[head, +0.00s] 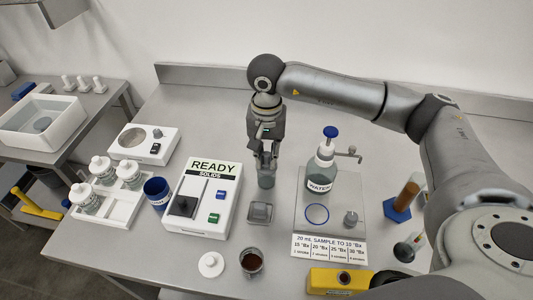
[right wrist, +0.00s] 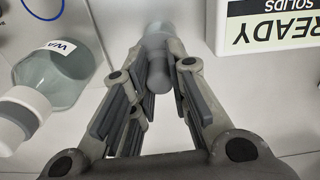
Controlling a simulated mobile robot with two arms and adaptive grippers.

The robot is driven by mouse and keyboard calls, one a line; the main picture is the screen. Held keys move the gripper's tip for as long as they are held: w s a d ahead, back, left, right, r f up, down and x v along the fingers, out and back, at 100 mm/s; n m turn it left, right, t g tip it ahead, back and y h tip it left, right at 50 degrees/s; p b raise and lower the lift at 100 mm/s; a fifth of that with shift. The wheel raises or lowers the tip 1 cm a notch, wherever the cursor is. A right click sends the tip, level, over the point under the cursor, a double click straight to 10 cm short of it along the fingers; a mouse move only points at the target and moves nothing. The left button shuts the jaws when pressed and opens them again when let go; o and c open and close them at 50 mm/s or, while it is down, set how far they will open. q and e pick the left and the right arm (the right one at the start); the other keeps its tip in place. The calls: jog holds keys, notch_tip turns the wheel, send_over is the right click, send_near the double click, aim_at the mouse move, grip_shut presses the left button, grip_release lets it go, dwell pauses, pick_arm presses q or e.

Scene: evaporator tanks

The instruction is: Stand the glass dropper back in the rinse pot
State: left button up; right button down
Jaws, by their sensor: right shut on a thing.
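My right gripper (head: 267,156) points down over the middle of the table and is shut on the glass dropper. In the right wrist view the dropper's grey bulb (right wrist: 157,72) is between the fingers. My left gripper is not in view.
A white rack of jars (head: 105,205) is farther left. The table behind is clear.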

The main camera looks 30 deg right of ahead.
jog(key=shift+f, duration=0.15)
jog(key=c, duration=1.3)
grip_release()
notch_tip(320, 180, up, 12)
